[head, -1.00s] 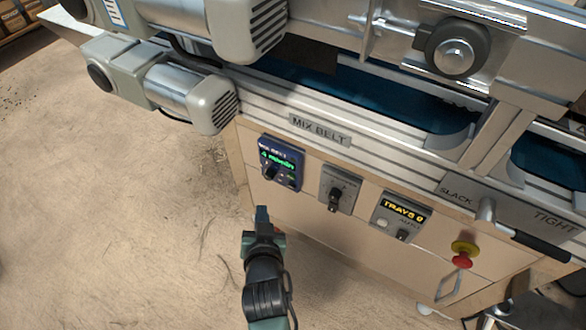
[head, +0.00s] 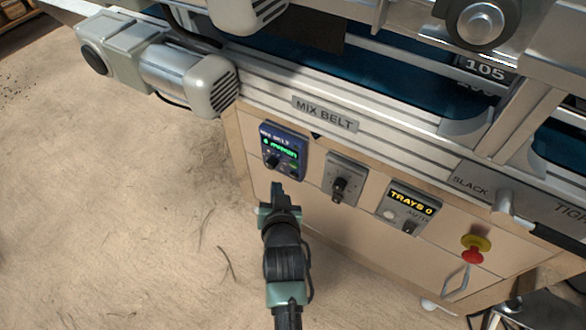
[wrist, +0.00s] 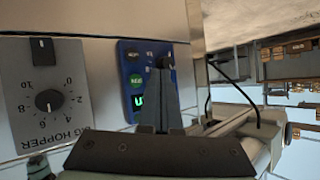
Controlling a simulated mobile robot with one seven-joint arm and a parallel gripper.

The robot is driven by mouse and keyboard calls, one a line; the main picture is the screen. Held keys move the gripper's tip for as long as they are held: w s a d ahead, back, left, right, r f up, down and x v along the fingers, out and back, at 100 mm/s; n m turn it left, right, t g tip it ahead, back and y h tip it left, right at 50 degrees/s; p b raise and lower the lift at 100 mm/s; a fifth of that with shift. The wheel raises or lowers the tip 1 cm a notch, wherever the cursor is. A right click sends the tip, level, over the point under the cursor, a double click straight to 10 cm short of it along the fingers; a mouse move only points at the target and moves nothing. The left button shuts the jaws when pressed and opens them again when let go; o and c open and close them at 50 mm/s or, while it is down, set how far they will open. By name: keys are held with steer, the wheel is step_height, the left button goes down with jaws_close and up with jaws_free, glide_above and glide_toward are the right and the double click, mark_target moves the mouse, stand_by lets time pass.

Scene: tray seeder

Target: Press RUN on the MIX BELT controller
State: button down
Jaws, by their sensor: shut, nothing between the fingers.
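The MIX BELT controller (head: 283,137) is a small dark blue box with a green lit display, a dark knob and a small green mark. It sits on the wooden front panel below the MIX BELT label (head: 322,112). My gripper (head: 277,188) is shut and empty, its tip just below the controller in the head view. In the wrist view the blue controller (wrist: 128,58) lies behind and left of my closed fingers (wrist: 161,72). A green button (wrist: 135,81) and a dark one show there; the fingers hide part of its face. Contact cannot be told.
Right of the controller are a grey knob panel (head: 346,172), a TRAYS counter panel (head: 397,193) and a red stop button (head: 473,255) on yellow. A grey motor (head: 210,88) juts out above left. In the wrist view a hopper dial plate (wrist: 45,75) is beside the controller. Floor at left is clear.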

mark_target(294, 165)
steer(key=shift+w+d+b, duration=0.3)
steer(key=shift+w+d, duration=0.3)
steer(key=shift+w, duration=0.25)
steer(key=shift+w+d+b, duration=0.25)
steer(key=shift+w+d, duration=0.3)
steer(key=shift+w, duration=0.25)
stand_by(0.8)
steer(key=shift+w+d, duration=0.25)
steer(key=shift+w, duration=0.1)
